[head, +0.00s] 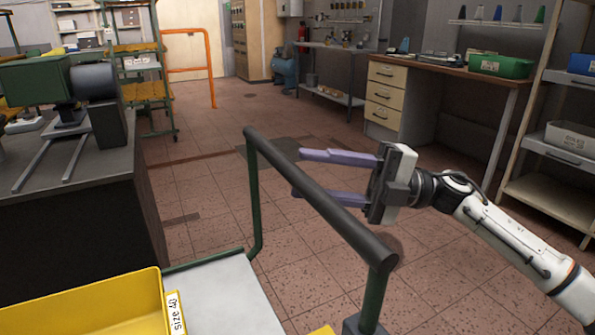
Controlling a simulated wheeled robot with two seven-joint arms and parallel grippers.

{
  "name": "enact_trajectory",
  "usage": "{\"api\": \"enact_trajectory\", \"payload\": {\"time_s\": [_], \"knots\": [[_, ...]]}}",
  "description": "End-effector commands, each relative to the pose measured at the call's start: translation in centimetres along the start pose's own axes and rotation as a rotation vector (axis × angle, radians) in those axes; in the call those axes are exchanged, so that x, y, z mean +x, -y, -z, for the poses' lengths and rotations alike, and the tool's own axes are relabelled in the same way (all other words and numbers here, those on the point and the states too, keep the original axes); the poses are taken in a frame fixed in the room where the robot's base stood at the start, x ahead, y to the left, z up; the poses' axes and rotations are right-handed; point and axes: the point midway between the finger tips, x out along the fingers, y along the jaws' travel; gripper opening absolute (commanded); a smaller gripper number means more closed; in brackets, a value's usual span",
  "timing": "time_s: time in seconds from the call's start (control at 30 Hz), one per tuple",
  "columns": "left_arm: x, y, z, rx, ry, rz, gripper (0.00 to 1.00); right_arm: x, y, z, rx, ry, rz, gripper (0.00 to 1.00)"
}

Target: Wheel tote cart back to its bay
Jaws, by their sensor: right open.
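The tote cart (221,292) stands at the bottom of the head view. It has a pale deck, green posts and a dark push handle (318,195) that slants from upper left to lower right. A yellow tote (85,304) with a "size 40" label sits on the deck at the left. My right gripper (299,173) is open, with its two purple fingers pointing left. In the picture the fingers lie at the handle bar, one above the other; I cannot tell whether they touch it. My left gripper is not in view. The cart's bay cannot be made out.
A dark workbench (80,200) with a green machine stands close at the left. A green shelf rack (140,75) and an orange rail (210,68) stand behind it. A drawer bench (385,92) and shelving (545,150) line the right. The tiled floor in the middle is clear.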

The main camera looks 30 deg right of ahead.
Motion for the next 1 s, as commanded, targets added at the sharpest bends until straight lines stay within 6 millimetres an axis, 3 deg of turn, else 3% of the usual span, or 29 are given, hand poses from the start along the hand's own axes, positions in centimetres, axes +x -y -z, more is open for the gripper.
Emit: {"api": "enact_trajectory", "payload": {"time_s": [0.2,0.53,0.57,0.8,1.0], "knots": [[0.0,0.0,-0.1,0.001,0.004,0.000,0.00,2.4,-0.1,0.0,-0.001,0.000,0.000,0.40],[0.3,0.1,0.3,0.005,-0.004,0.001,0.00,2.8,0.0,0.0,0.000,0.001,0.000,0.40],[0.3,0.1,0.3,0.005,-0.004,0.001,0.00,2.8,0.0,0.0,0.000,0.001,0.000,0.39],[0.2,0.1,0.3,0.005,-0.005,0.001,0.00,2.8,0.0,0.0,0.000,0.001,-0.001,0.00],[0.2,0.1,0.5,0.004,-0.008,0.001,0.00,2.7,-0.1,-0.1,-0.001,0.002,-0.001,0.00]]}}
